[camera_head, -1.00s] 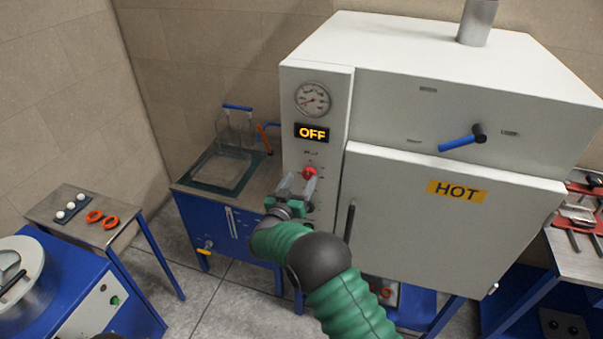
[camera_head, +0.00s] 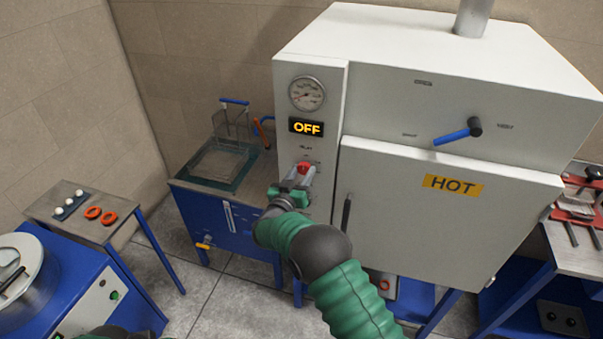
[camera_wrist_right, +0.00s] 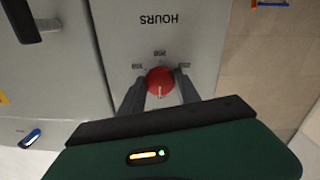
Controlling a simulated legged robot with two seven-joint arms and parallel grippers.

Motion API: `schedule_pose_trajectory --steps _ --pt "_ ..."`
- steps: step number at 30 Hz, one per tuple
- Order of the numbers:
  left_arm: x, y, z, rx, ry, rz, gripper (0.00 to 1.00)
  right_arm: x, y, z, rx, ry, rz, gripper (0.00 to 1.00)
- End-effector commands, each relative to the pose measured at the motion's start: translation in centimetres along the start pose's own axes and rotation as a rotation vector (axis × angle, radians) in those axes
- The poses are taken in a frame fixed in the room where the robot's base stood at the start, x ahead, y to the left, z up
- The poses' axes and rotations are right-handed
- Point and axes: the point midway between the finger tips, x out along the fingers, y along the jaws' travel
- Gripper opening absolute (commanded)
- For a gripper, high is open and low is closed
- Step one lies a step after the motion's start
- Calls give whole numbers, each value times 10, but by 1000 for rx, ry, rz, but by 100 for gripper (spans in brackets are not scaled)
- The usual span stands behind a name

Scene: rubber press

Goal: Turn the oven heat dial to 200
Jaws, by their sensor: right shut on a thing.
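The white oven (camera_head: 420,210) has a front panel with a display (camera_head: 306,127) that reads OFF. Below the display is the red heat dial (camera_head: 303,168), which also shows in the right wrist view (camera_wrist_right: 160,80). My right gripper (camera_head: 302,174) is shut on the dial, with one dark finger on each side of it in the wrist view. A white mark on the dial points down in that view, away from the 200 label (camera_wrist_right: 160,53). The fingers hide part of the dial's sides. My left gripper is out of view.
The oven door is closed, with a blue-handled lever (camera_head: 458,133) above it and a HOT label (camera_head: 452,186). A round gauge (camera_head: 307,93) is above the display. A blue stand (camera_head: 215,215) is left of the oven, and a small table (camera_head: 66,220) holds orange rings.

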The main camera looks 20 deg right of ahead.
Motion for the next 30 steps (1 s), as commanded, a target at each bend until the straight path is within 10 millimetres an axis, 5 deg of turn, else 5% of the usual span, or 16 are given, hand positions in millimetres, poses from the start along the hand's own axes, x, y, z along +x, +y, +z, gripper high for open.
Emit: schedule_pose_trajectory --steps 11,30 --pt "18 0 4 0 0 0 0 -2 -3 1 98 -2 -4 0" --pt "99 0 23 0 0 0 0 -1 0 4 659 -35 -11 0"
